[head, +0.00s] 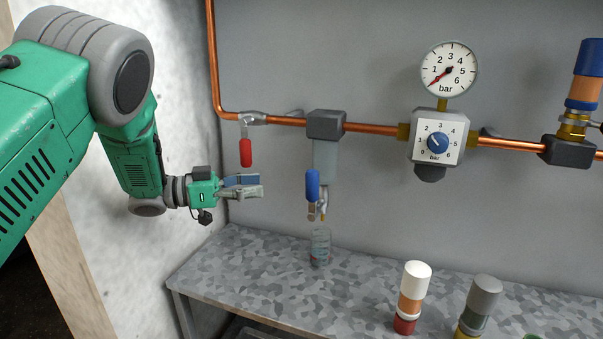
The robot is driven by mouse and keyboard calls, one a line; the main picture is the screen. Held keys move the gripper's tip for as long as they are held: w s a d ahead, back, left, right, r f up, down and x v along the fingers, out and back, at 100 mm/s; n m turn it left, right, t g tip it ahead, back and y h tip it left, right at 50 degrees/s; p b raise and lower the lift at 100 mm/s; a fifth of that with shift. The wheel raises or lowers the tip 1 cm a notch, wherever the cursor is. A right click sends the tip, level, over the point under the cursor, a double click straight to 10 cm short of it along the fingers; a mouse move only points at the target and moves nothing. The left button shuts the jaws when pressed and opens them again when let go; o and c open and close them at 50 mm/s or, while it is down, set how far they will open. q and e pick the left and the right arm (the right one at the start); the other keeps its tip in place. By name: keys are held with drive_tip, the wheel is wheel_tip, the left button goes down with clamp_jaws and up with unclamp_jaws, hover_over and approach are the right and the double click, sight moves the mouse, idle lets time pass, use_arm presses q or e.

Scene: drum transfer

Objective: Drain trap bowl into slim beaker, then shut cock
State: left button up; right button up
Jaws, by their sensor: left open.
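The trap bowl (326,160) is a grey translucent cup hanging under a dark block on the copper pipe. At its bottom sits a small drain cock with a blue lever (313,185), which points up. A slim clear beaker (320,247) stands upright on the bench below the cock's outlet. I cannot tell whether liquid is in it. My left gripper (262,186) is open and empty, to the left of the blue lever and apart from it. My right gripper is not in view.
A red-handled valve (246,151) hangs from the pipe above my left gripper. A regulator (437,138) with a gauge (448,69) is further right. A white-topped cylinder (411,295) and a grey-topped one (478,305) stand on the speckled bench (260,278). The bench's left part is clear.

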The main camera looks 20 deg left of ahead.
sight(313, 181)
use_arm(q)
drive_tip(key=x, duration=1.2)
drive_tip(key=shift+w+a+f+b, duration=0.1)
drive_tip(key=shift+w+a+b, duration=0.05)
drive_tip(key=shift+b, duration=0.15)
drive_tip(key=shift+w+d, duration=0.15)
drive_tip(key=shift+d, duration=0.7)
clamp_jaws()
drive_tip(key=shift+w+a, duration=0.1)
drive_tip(key=shift+a, duration=0.15)
